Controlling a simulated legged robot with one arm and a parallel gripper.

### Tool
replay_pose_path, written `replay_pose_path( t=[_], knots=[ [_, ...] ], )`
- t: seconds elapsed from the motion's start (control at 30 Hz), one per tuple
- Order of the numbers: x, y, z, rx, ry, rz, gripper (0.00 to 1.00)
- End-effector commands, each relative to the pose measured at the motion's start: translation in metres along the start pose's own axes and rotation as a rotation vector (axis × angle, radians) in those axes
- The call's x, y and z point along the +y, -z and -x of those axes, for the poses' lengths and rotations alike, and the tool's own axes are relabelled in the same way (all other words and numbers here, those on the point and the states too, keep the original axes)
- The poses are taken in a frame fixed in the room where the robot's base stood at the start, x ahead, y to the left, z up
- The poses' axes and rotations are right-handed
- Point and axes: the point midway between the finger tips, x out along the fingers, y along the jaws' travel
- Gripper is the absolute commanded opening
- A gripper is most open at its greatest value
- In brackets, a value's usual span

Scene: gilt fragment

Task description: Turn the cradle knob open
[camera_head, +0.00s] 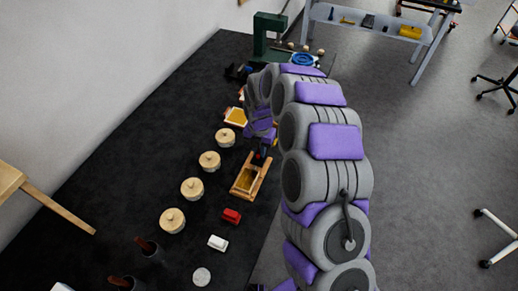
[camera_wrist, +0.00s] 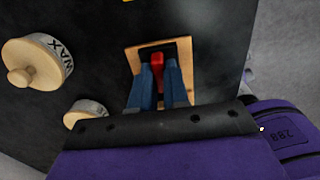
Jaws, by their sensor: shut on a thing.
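The cradle is a small wooden frame (camera_head: 250,180) on the dark table, near its right edge. In the wrist view its wooden rim (camera_wrist: 186,62) surrounds a dark opening. A red knob (camera_wrist: 157,63) stands at the cradle between my fingertips. My gripper (camera_wrist: 159,75) reaches down to the cradle, with its two blue-grey fingers closed on either side of the red knob. In the head view my gripper (camera_head: 260,155) is at the far end of the cradle, and the knob is mostly hidden there. The knob's turn angle cannot be told.
Several round wooden-lidded pots (camera_head: 192,188) stand left of the cradle; one in the wrist view (camera_wrist: 35,62) reads WAX. A red block (camera_head: 232,215) and a white block (camera_head: 218,242) lie nearer. A green machine (camera_head: 268,35) stands at the far end.

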Motion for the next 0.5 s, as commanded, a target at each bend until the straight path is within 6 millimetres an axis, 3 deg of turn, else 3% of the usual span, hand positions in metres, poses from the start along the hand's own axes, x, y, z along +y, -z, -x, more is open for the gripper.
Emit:
replay_pose_path(
  t=[0.5],
  knots=[
    [0.0028,0.0010,0.0020,0.000,-0.005,-0.067,0.00]
  ],
)
